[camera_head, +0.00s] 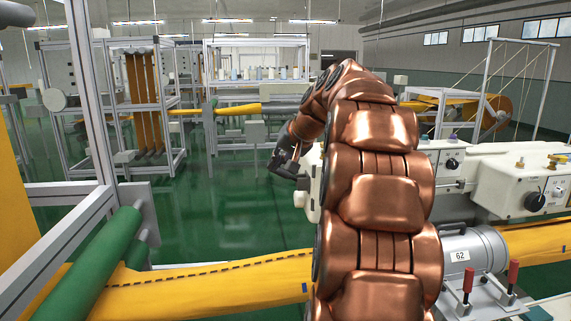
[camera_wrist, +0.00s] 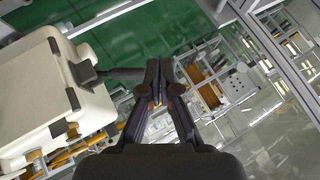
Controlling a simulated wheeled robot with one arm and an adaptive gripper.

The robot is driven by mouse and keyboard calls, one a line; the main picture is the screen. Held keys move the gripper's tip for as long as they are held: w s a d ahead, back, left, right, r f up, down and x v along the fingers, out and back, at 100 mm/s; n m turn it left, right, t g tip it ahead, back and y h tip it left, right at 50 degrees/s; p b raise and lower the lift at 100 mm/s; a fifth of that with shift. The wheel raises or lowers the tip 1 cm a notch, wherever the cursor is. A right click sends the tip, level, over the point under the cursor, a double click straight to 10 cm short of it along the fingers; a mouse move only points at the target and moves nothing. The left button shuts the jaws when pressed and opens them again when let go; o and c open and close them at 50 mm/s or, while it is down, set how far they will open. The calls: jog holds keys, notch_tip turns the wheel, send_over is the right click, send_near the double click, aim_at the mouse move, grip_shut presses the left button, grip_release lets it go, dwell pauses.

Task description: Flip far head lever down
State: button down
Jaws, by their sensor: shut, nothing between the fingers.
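A white machine head (camera_wrist: 45,100) fills the left of the wrist view. A dark lever (camera_wrist: 120,73) juts sideways from a black mount on its edge. My gripper (camera_wrist: 157,75) is shut and empty, its fingertips together at the lever's free end. The lever's end meets or overlaps the fingers in the picture; I cannot tell if they touch. In the head view my gripper (camera_head: 290,170) is beyond my copper arm, at the left side of a white head (camera_head: 312,172) that the arm mostly hides. The lever cannot be made out clearly there.
Nearer white heads with knobs (camera_head: 520,185) stand at the right. Red-handled clamps (camera_head: 513,275) and a grey cylinder (camera_head: 475,250) are at the lower right. Yellow felt (camera_head: 200,285) runs across the front beside a green roller (camera_head: 80,270). Green floor (camera_head: 220,210) left of my gripper is open.

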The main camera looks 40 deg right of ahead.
jog(key=s+d+r+m+t+h, duration=0.1)
jog(key=d+r, duration=0.4)
jog(key=d, duration=0.5)
jog(key=shift+s+d+h, duration=0.3)
jog(key=shift+s+h, duration=0.1)
jog(key=shift+s, duration=0.3)
jog(key=p, duration=0.3)
send_over(284, 175)
jog(key=s, duration=0.1)
notch_tip(284, 175, down, 8)
jog(key=shift+w+d+f, duration=0.1)
jog(key=shift+w+f, duration=0.1)
jog(key=shift+f, duration=0.5)
